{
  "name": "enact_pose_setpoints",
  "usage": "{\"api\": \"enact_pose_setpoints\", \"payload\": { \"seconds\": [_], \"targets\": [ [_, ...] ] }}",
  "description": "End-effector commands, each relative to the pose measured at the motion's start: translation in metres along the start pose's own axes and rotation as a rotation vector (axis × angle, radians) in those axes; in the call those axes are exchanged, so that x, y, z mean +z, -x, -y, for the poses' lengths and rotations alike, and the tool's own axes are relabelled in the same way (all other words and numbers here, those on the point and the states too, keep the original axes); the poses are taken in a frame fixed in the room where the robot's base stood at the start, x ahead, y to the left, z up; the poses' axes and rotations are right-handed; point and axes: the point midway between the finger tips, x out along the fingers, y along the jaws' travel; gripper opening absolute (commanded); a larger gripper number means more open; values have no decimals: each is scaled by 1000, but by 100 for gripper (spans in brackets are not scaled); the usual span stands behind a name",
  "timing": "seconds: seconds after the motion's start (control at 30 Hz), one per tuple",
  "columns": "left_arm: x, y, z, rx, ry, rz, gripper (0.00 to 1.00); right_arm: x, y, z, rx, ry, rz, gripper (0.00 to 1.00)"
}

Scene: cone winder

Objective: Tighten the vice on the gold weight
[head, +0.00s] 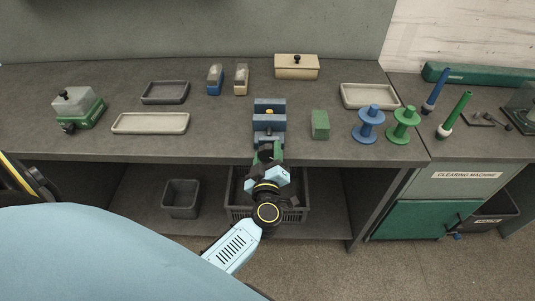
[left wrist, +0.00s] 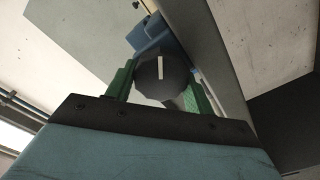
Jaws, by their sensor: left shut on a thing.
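The blue vice (head: 269,115) stands at the front edge of the workbench, and a small gold spot (head: 269,112) shows between its jaws, likely the gold weight. In the left wrist view the vice (left wrist: 150,34) is a blue shape beyond a dark round knob (left wrist: 162,78) with a pale line on it. My left gripper (head: 267,153) is at the front of the vice. In the left wrist view its green fingers (left wrist: 160,88) lie on both sides of the knob, shut on it. The gripper hides the knob in the head view. My right gripper is not in view.
A green block (head: 320,124) stands right of the vice, with blue (head: 368,125) and green (head: 403,125) spools further right. A pale tray (head: 150,123) lies to the left. A dark crate (head: 295,214) sits on the shelf below my gripper.

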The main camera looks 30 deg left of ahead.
Motion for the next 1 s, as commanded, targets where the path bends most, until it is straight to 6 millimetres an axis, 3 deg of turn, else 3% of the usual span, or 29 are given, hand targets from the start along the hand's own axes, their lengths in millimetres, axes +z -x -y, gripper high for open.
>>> {"api": "enact_pose_setpoints", "payload": {
  "seconds": [0.3, 0.73, 0.77, 0.8, 1.0],
  "targets": [
    [-2, 0, -3, -3, -160, 3, 30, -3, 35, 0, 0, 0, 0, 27],
    [1, 1, -1, 0, -199, 3, 30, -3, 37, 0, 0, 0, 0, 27],
    [1, 1, -1, 0, -199, 3, 57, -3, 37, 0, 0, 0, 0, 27],
    [1, 1, -1, 0, -199, 3, 62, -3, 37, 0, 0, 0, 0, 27],
    [1, 1, -1, 0, -198, 2, 62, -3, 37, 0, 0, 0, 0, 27]
  ]
}}
